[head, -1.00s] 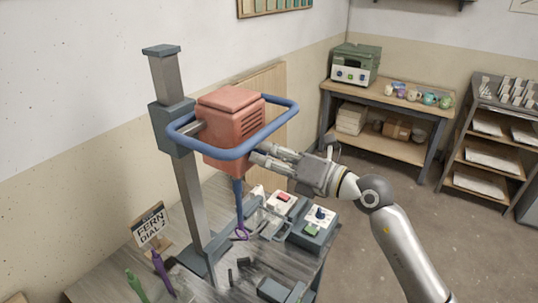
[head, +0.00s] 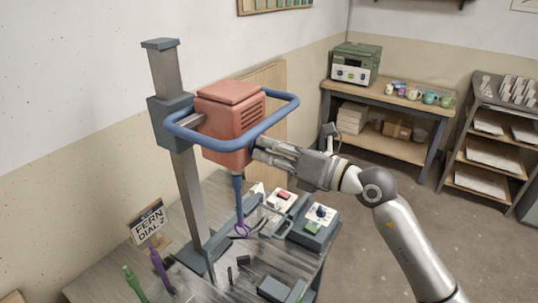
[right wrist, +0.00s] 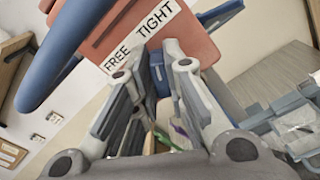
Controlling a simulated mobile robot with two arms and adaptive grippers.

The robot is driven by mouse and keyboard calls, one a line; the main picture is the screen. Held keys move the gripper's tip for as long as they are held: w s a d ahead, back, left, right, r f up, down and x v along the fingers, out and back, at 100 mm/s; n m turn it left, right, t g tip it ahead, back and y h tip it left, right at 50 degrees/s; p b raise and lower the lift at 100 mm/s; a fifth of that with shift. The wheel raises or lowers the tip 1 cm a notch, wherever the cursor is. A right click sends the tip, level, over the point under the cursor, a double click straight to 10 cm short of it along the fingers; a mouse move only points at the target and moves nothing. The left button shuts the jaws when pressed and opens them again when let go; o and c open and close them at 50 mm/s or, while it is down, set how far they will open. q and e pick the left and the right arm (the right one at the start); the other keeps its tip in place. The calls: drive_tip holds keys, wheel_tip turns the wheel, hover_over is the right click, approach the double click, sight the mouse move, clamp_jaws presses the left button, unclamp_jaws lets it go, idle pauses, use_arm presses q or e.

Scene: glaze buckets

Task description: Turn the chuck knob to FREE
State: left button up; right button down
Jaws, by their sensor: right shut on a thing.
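The chuck knob (right wrist: 159,80) is a dark blue piece below the red mixer head (head: 228,118). In the right wrist view it shows only partly, between my right gripper's fingers. A white label (right wrist: 140,40) on the red housing reads FREE and TIGHT; FREE is at the lower left, TIGHT at the upper right. My right gripper (head: 258,149) reaches in from the right at the head's lower edge and is shut on the knob. The fingers hide much of the knob, and I cannot tell which word it points to. My left gripper is not in view.
A blue guard bar (head: 235,137) loops around the mixer head, just above my fingers. A grey column (head: 186,190) stands left of it. A FERN DIAL 2 sign (head: 149,222) and a control box (head: 315,226) stand on the bench. Open floor lies at right.

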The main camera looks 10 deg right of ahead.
drive_tip(key=shift+f+n+b, duration=0.2)
drive_tip(key=shift+n+b, duration=0.55)
drive_tip(key=shift+n, duration=0.25)
drive_tip(key=shift+s+a+r+n+b, duration=0.1)
drive_tip(key=shift+n+b, duration=3.2)
drive_tip(key=shift+b, duration=0.5)
drive_tip(key=shift+s+a+n+b, duration=0.1)
drive_tip(key=shift+n+b, duration=3.2)
drive_tip(key=shift+b, duration=0.45)
drive_tip(key=c, duration=1.5)
unclamp_jaws()
